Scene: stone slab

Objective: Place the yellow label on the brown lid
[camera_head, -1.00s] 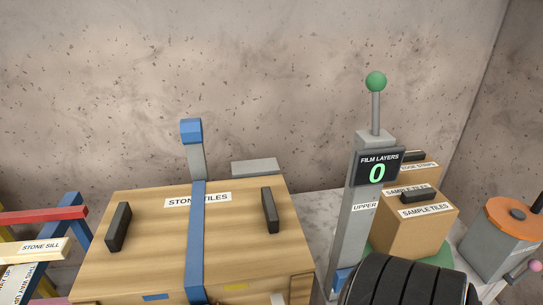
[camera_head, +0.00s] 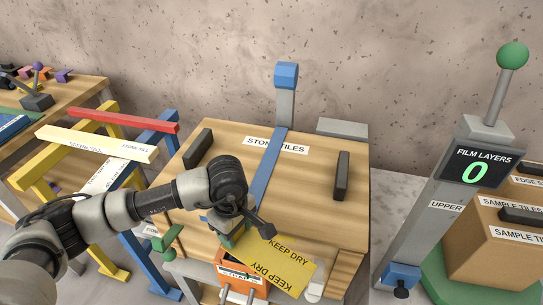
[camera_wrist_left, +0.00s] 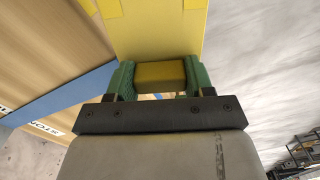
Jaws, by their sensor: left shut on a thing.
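The yellow label (camera_head: 273,262), printed KEEP DRY, is a flat folded-looking sheet with a thicker block at the grip. My left gripper (camera_head: 233,238) is shut on it, near the front edge of the brown wooden lid (camera_head: 222,178). In the left wrist view the green fingers (camera_wrist_left: 160,78) clasp the yellow block, and the sheet extends beyond them. The lid carries a STONE TILES sticker, two dark handles and a blue strap. The label overlaps the lid's front edge in the head view; I cannot tell whether they touch. My right gripper is not in view.
An orange box (camera_head: 240,279) sits below the label. A grey post with a FILM LAYERS display (camera_head: 477,167) reading 0 stands right of the crate, beside cardboard boxes (camera_head: 497,245). Coloured trestles (camera_head: 110,128) stand at left.

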